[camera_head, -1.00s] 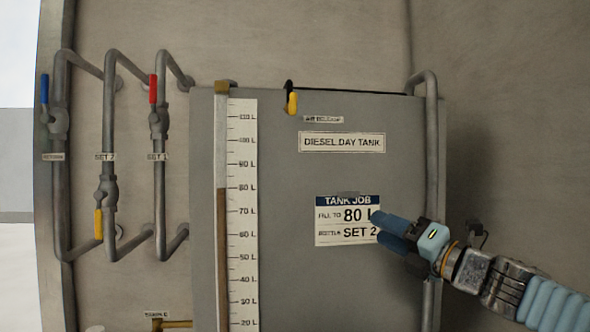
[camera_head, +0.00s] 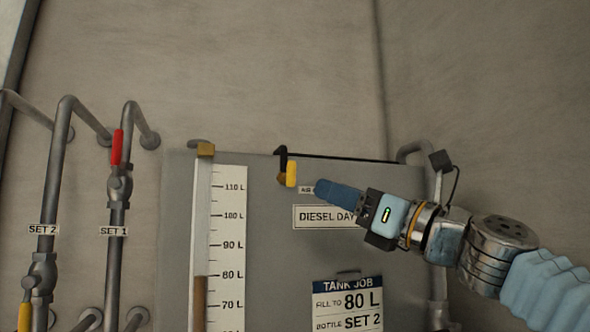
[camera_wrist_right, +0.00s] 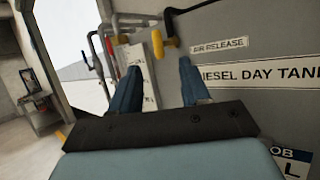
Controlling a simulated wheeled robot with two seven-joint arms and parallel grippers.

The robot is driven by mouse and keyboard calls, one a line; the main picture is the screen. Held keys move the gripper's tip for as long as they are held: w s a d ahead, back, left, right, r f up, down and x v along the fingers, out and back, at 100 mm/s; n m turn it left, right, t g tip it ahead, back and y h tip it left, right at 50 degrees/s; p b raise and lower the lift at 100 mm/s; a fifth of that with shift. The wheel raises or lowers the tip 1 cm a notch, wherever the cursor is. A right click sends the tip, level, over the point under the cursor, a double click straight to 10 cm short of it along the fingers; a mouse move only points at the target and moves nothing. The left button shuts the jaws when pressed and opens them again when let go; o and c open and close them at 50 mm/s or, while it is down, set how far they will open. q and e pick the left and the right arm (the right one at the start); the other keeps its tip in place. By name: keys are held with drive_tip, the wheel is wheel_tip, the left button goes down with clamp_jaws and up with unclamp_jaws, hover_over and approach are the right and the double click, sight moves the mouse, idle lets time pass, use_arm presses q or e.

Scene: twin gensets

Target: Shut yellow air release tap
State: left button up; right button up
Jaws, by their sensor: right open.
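The yellow air release tap (camera_head: 290,174) sits near the top edge of the diesel day tank (camera_head: 270,250), under a black bent pipe. Its yellow handle hangs down. It also shows in the right wrist view (camera_wrist_right: 157,45), beyond and between my fingertips, beside the "AIR RELEASE" label (camera_wrist_right: 219,46). My right gripper (camera_head: 318,188) is just right of the tap in the head view, pointing left at it and covering part of the label. In the wrist view its two blue fingers (camera_wrist_right: 160,75) are apart, with nothing between them. My left gripper is not in view.
A level gauge (camera_head: 229,245) stands on the tank's left. Pipes with a red-handled valve (camera_head: 117,148) and a yellow-handled valve (camera_head: 25,316) are further left. A job card (camera_head: 347,305) hangs below my right arm. A grey pipe (camera_head: 412,150) rises at the tank's right edge.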

sight(288, 175)
drive_tip(key=p+x, duration=0.3)
drive_tip(key=x, duration=0.5)
drive_tip(key=shift+w+a+r, duration=0.15)
drive_tip(key=shift+w+a, duration=0.05)
drive_tip(key=shift+c, duration=0.4)
clamp_jaws()
